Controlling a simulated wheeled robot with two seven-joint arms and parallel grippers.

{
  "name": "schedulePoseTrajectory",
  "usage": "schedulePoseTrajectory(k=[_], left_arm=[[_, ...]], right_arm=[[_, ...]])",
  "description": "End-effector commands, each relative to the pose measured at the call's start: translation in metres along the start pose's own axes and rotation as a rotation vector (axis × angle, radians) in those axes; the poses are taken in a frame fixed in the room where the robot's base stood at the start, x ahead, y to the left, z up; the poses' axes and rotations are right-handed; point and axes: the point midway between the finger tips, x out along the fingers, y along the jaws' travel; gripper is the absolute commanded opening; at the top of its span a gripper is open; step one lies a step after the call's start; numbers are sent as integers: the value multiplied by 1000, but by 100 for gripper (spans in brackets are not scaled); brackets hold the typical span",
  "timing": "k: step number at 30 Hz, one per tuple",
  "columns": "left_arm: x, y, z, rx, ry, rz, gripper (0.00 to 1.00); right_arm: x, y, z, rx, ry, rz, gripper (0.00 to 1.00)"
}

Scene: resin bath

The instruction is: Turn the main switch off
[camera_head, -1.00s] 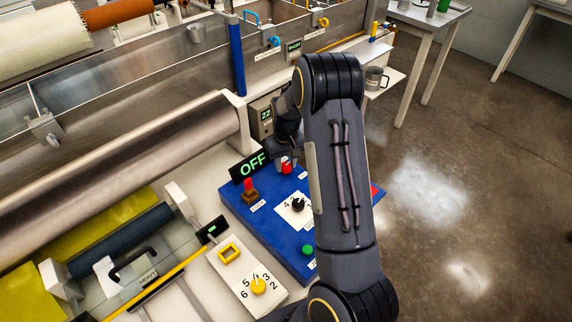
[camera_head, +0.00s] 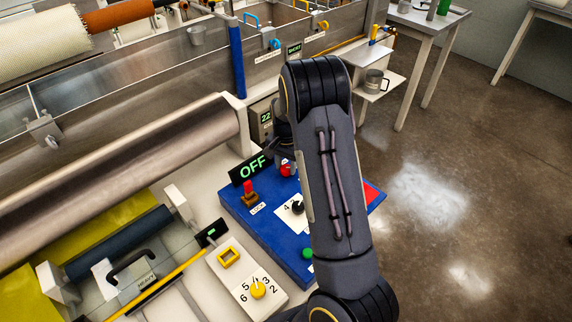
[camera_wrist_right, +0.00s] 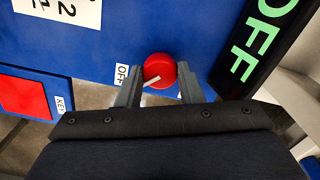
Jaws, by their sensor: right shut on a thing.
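The main switch is a round red knob with a white pointer line, seen in the right wrist view (camera_wrist_right: 160,66) and partly in the head view (camera_head: 285,170). It sits on the blue control panel (camera_head: 240,212). My right gripper (camera_wrist_right: 158,84) has one finger on each side of the knob and is shut on it. The pointer slants toward the left in the wrist view, on the side of a small label reading OFF (camera_wrist_right: 121,76). A black display (camera_head: 251,168) beside the knob shows OFF in green. My left gripper is not in view.
The panel also bears a red push-button on a brown base (camera_head: 249,191), a black dial (camera_head: 298,207) and a green button (camera_head: 307,253). A yellow dial (camera_head: 258,289) is on a pale plate in front. A long roller (camera_head: 130,165) lies to the left.

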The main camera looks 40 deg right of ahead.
Motion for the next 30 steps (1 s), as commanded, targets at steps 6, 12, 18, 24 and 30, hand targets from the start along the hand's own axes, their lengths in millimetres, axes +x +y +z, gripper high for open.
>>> schedulePoseTrajectory(k=[6, 12, 18, 24, 30], left_arm=[[0, 0, 0, 0, 0, 0, 36], [-1, 0, 0, 0, 0, 0, 36], [-1, 0, 0, 0, 0, 0, 36], [-1, 0, 0, 0, 0, 0, 36], [-1, 0, 0, 0, 0, 0, 36]], right_arm=[[0, 0, 0, 74, 0, 0, 11], [0, 0, 0, 102, -1, 0, 11], [0, 0, 0, 106, -1, -1, 11], [0, 0, 0, 105, -1, -1, 36], [0, 0, 0, 104, 0, 0, 55]])
